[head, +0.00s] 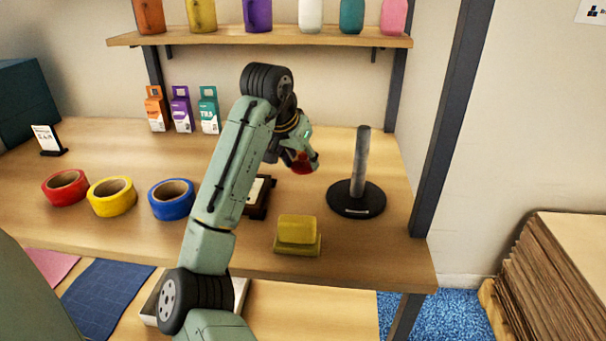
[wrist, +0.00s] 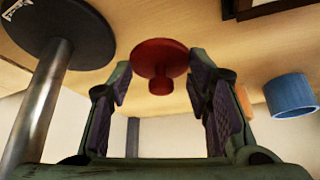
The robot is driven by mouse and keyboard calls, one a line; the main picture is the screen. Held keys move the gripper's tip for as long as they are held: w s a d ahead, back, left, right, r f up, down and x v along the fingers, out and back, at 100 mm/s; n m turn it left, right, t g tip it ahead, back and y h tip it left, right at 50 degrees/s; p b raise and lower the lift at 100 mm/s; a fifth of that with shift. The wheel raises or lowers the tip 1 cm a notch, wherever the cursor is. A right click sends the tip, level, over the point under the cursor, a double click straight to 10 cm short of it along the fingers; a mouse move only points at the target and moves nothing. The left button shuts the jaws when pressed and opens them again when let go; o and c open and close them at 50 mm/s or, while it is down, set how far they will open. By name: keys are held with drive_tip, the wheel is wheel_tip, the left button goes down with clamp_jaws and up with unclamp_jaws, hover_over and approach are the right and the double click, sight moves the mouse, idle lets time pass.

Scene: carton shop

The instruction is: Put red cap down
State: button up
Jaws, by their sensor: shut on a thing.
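The red cap (head: 303,164) is held in my gripper (head: 299,155) above the wooden table, left of the black round stand with a grey post (head: 361,160). In the wrist view the red cap (wrist: 160,57) shows as a wide disc with a small knob, and the knob points back between the fingers of my gripper (wrist: 162,80). My gripper is shut on it. Whether the cap touches the table cannot be told.
A dark framed tray (head: 258,208) lies partly behind my arm. A yellow block (head: 297,229) sits near the front edge. Red (head: 64,188), yellow (head: 111,197) and blue (head: 171,200) tape rolls stand to the left. Small boxes (head: 181,109) stand at the back, under a shelf (head: 270,37).

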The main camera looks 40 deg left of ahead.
sight(298, 170)
wheel_tip(298, 170, down, 5)
drive_tip(key=shift+r+p, duration=0.2)
drive_tip(key=shift+p, duration=0.2)
drive_tip(key=shift+f+b, duration=0.3)
drive_tip(key=shift+f, duration=0.45)
drive_tip(key=o, duration=1)
